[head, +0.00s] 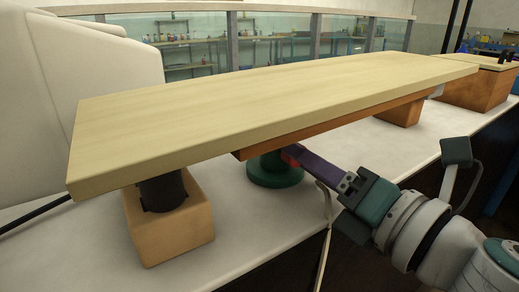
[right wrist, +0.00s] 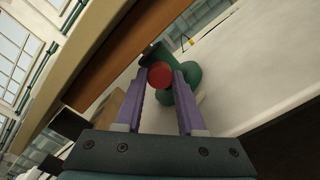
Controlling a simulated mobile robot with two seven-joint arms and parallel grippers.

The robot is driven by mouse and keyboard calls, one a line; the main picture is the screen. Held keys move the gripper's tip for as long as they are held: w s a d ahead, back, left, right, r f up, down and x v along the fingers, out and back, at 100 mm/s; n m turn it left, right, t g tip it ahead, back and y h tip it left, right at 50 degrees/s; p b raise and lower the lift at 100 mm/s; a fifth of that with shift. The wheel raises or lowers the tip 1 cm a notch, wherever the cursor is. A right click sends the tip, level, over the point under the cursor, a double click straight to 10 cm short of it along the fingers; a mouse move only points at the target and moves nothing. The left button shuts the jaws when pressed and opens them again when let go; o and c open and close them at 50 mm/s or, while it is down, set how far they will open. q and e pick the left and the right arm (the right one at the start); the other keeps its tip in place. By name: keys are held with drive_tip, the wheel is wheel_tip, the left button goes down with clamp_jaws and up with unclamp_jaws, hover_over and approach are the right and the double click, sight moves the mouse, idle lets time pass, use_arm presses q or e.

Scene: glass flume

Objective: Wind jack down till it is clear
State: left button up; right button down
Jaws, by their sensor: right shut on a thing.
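A green jack (head: 273,173) stands on the white bench under a long pale plank (head: 270,100) with a brown board (head: 340,124) along its underside. The jack's top is hidden behind the board's edge, so I cannot tell whether they touch. My right gripper (head: 298,157) reaches in from the right, with its purple fingers shut on the jack's red knob (head: 289,155). In the right wrist view the red knob (right wrist: 160,75) sits between the fingertips, with the green jack (right wrist: 183,80) behind it. My left gripper is not in view.
At the left, the plank rests over a black cylinder (head: 165,190) in a wooden block (head: 168,232). Another wooden block (head: 400,113) stands under its right part, and a larger block (head: 475,85) stands farther right. The white bench top (head: 255,225) is clear in front of the jack.

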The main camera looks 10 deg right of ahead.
drive_tip(key=shift+n, duration=0.4)
drive_tip(key=c, duration=0.5)
unclamp_jaws()
drive_tip(key=shift+s, duration=0.1)
drive_tip(key=b+v, duration=0.2)
drive_tip(key=v, duration=0.7)
drive_tip(key=shift+s+d, duration=0.15)
drive_tip(key=shift+s, duration=0.15)
